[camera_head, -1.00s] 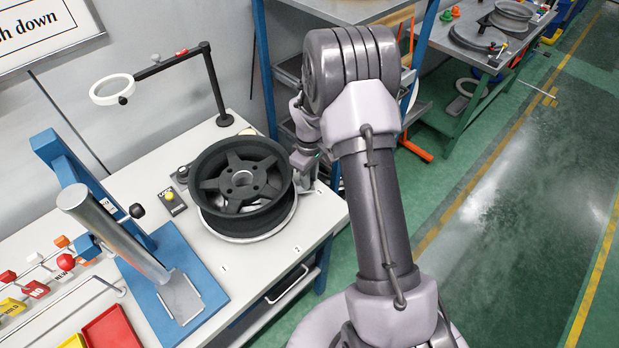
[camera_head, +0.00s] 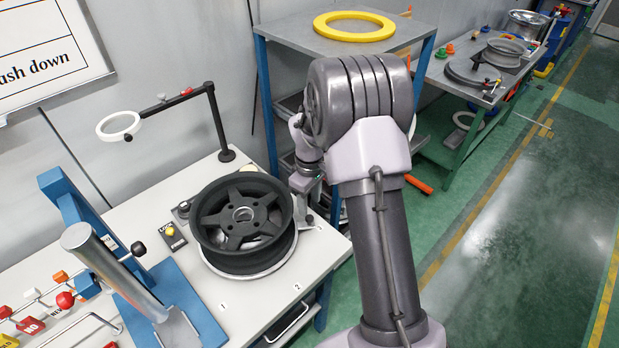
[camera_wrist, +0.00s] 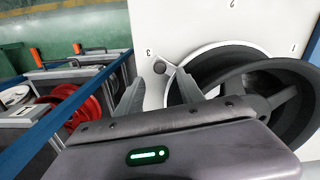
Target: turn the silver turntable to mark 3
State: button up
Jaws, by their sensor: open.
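The silver turntable (camera_head: 283,264) shows as a pale rim under a dark spoked wheel (camera_head: 243,222) on the white bench. In the wrist view its rim (camera_wrist: 205,51) curves beside the dark wheel (camera_wrist: 262,92). A round dark knob (camera_wrist: 160,67) stands close to the rim, by the printed mark 3 (camera_wrist: 148,52). Marks 2 (camera_wrist: 232,3) and 1 (camera_wrist: 293,47) lie further round. My gripper (camera_wrist: 157,82) is open, its fingers spread on either side of the knob in the picture; I cannot tell whether they touch it. The wheel hides most of the turntable.
A ring on a post (camera_head: 120,125) and a blue press (camera_head: 130,260) stand left of the wheel. A lock button (camera_head: 173,236) is beside it. A blue-framed shelf with a yellow ring (camera_head: 354,26) stands behind. Green floor lies right.

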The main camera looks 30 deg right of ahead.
notch_tip(320, 180, up, 12)
jog(key=p, duration=0.2)
jog(key=shift+f, duration=0.25)
